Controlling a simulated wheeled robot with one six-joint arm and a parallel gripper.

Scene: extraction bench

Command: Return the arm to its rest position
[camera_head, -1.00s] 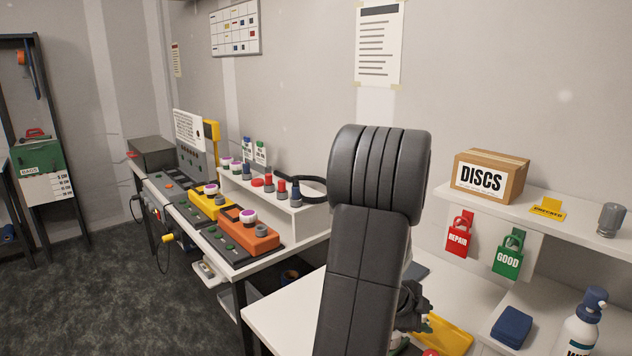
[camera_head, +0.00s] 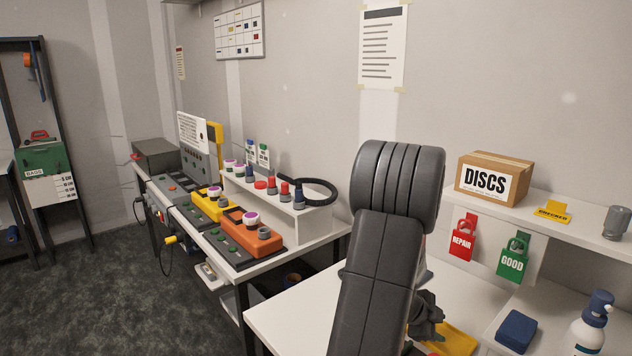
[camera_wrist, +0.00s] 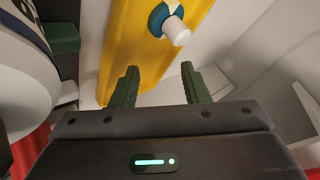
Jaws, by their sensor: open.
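My arm rises dark grey in the middle of the head view, bent at a large ribbed joint above the white table (camera_head: 290,312). My gripper (camera_wrist: 157,85) shows in the wrist view with its two green-padded fingers apart and nothing between them. Beyond the fingertips is a yellow piece (camera_wrist: 135,45) bearing a white knob with a teal collar (camera_wrist: 176,30). In the head view the fingertips are hidden behind my arm. A yellow tray (camera_head: 455,340) lies beside my wrist on the table.
A blue pad (camera_head: 516,332) and a white pump bottle (camera_head: 588,332) stand right of my arm. A shelf holds the DISCS box (camera_head: 493,180), with red (camera_head: 463,240) and green (camera_head: 513,258) tags below. The bench at left carries an orange unit (camera_head: 250,233).

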